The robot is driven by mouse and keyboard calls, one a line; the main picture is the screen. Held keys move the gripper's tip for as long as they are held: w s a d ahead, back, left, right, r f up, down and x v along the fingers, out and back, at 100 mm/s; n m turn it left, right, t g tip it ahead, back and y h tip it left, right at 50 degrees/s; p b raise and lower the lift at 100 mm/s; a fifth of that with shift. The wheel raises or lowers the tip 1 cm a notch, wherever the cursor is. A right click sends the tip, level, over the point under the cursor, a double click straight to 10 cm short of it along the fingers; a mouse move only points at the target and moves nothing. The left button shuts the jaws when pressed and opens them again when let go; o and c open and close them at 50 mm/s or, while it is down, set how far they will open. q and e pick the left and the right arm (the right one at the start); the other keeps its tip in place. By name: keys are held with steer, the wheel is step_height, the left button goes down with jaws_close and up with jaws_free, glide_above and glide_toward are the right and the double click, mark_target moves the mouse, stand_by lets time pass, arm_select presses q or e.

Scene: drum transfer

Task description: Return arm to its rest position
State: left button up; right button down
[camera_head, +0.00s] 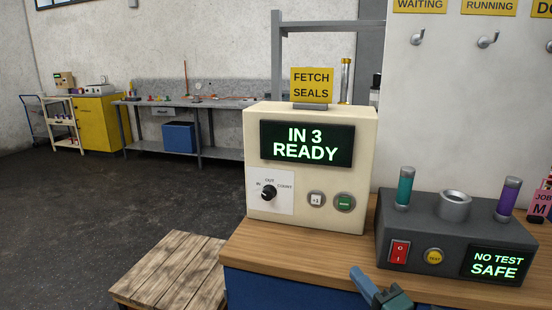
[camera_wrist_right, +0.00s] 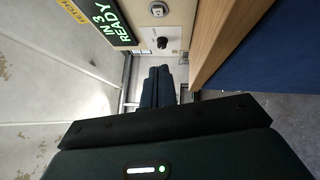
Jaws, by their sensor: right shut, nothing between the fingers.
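My right gripper (camera_head: 365,284) shows at the bottom of the head view, in front of the wooden bench top's front edge. Its fingers point up and to the left, and it holds nothing. In the right wrist view its two dark fingers (camera_wrist_right: 157,86) are together with nothing between them. The cream control box (camera_head: 312,190) stands beyond it, with a screen (camera_head: 306,143) reading "IN 3 READY". The box also shows at the top of the right wrist view (camera_wrist_right: 185,15), apart from the fingers. My left gripper is in neither view.
A grey tester (camera_head: 455,232) with a "NO TEST SAFE" screen stands on the bench (camera_head: 270,247) at right. A wooden pallet (camera_head: 170,268) lies on the floor left of the bench. Open floor (camera_head: 120,205) stretches left. A far workbench (camera_head: 205,104) and yellow cabinet (camera_head: 100,122) stand at the back.

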arm_select(q)
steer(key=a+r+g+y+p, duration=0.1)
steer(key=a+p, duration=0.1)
steer(key=p, duration=0.4)
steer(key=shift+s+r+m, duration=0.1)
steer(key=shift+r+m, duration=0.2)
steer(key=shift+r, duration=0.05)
arm_select(e)
steer(key=s+a+f+m+g+h, duration=0.2)
steer(key=s+f+m+g+h, duration=0.2)
steer(key=s+f+m, duration=1.3)
steer(key=s+m+g, duration=0.3)
steer(key=m, duration=0.1)
steer(key=shift+s+m, duration=0.2)
steer(key=shift+m, duration=0.1)
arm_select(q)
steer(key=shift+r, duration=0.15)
arm_select(e)
steer(key=shift+a, duration=0.1)
